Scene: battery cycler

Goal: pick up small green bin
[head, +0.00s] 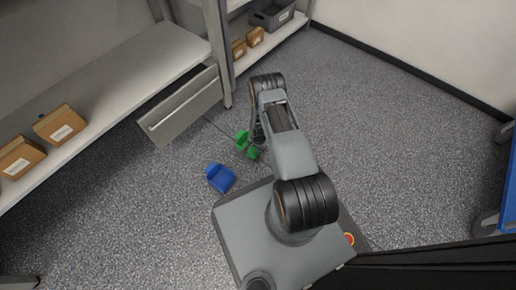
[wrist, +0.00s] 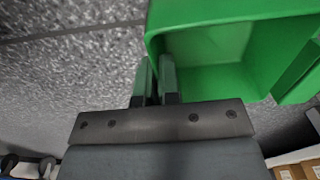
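A blue bin (head: 220,178) lies on the grey floor near my base. A shelf (head: 110,85) with cardboard boxes (head: 60,124) stands at left, with a grey panel (head: 180,105) at its end. A grey bin (head: 271,15) sits at the back.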

